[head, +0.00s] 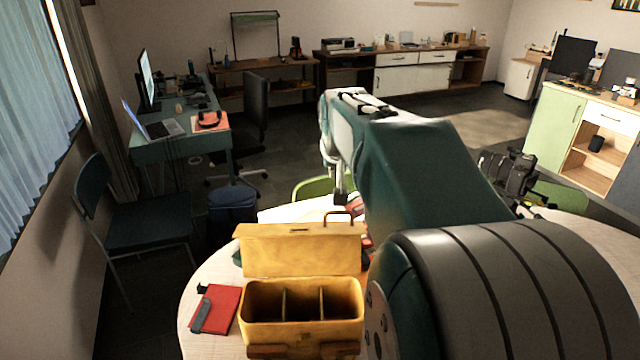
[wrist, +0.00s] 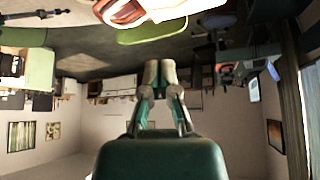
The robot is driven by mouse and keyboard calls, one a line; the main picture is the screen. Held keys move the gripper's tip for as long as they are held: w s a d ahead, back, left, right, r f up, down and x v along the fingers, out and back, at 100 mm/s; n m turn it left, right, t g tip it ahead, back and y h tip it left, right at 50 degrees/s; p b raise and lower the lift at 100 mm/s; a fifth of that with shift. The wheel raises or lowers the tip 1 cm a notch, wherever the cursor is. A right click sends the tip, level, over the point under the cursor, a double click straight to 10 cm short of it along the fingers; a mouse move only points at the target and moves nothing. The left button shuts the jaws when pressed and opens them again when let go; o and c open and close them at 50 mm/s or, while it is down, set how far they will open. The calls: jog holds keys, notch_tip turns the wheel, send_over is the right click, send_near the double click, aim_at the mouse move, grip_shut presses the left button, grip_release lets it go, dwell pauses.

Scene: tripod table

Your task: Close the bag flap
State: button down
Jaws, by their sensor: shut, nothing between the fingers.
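The yellow bag (head: 302,318) stands on the round table, its top open and its divided compartments showing empty. Its flap (head: 300,252) is raised at the far side, standing up and facing me, with a brown handle (head: 338,216) behind its top edge. My gripper (wrist: 161,72) shows in the wrist view with its fingertips together and nothing between them. The wrist view is upside down and shows the room, not the bag. In the head view my arm rises at the right, beyond the bag, and the gripper is not clearly visible there.
A red notebook (head: 216,308) lies left of the bag on the pale round table (head: 199,275). A camera (head: 508,175) stands on the right side beyond my arm. A green chair (head: 312,187) is behind the table, a dark chair (head: 140,222) at left.

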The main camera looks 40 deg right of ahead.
send_over(338, 222)
jog(key=w+d, duration=0.3)
notch_tip(338, 222, down, 8)
jog(key=s+a, duration=0.1)
jog(key=s+a+f, duration=0.1)
jog(key=s+a, duration=0.1)
jog(key=shift+a, duration=0.3)
jog(key=shift+d+f, duration=0.1)
jog(key=shift+d, duration=0.05)
jog(key=shift+d, duration=0.15)
jog(key=shift+s+a, duration=0.5)
